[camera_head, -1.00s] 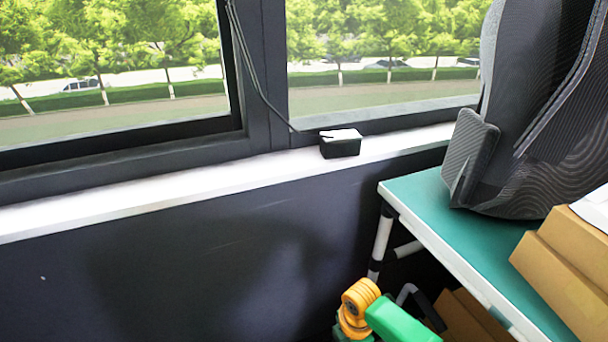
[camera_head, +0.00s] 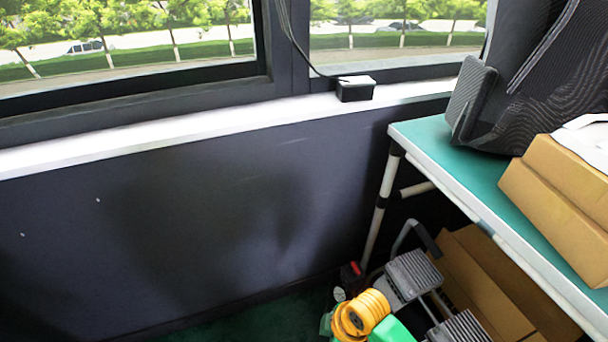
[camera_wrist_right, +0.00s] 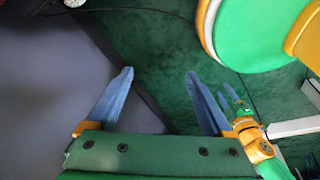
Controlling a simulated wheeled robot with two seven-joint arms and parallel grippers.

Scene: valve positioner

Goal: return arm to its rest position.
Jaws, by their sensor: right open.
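My right gripper (camera_wrist_right: 158,76) is open in the right wrist view, its two blue fingers spread wide. Nothing is between them. Behind them are a dark green floor and a grey wall surface. In the head view, an orange and green arm part (camera_head: 362,314) of mine shows at the bottom edge, below the table; its gripper is out of that view. At the right of the wrist view, a small green, orange and blue part (camera_wrist_right: 246,128) looks like my other gripper, but its jaws are unclear.
A small black box (camera_head: 355,91) sits on the white window sill (camera_head: 200,127). Grey ribbed equipment (camera_head: 413,272) and more cartons lie under the table.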

